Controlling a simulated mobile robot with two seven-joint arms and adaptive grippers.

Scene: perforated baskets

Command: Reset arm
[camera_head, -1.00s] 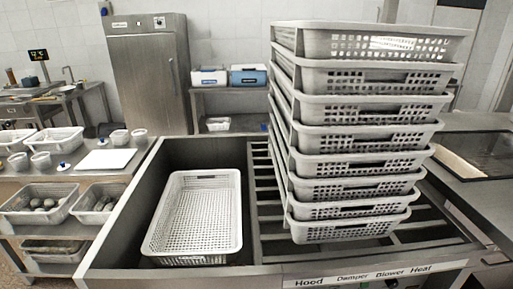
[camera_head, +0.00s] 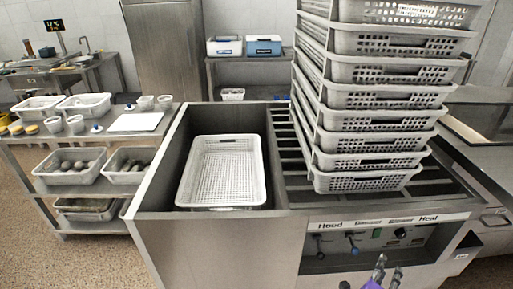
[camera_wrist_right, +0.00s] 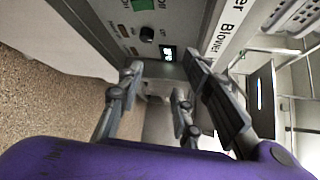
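My right gripper (camera_head: 387,270) shows at the bottom edge of the head view, in front of the control panel of the steel unit. In the right wrist view the gripper (camera_wrist_right: 164,78) has its grey fingers spread apart with nothing between them, and its purple body fills the bottom. The panel with its knobs and small display lies just beyond the fingertips. I cannot tell the exact gap to it. My left gripper is not in view.
A tall stack of white perforated baskets (camera_head: 378,127) stands on the unit's slatted right side. One empty perforated basket (camera_head: 262,190) lies in the left well. The control panel (camera_head: 385,240) has projecting knobs. Speckled floor (camera_head: 70,262) is clear at the lower left.

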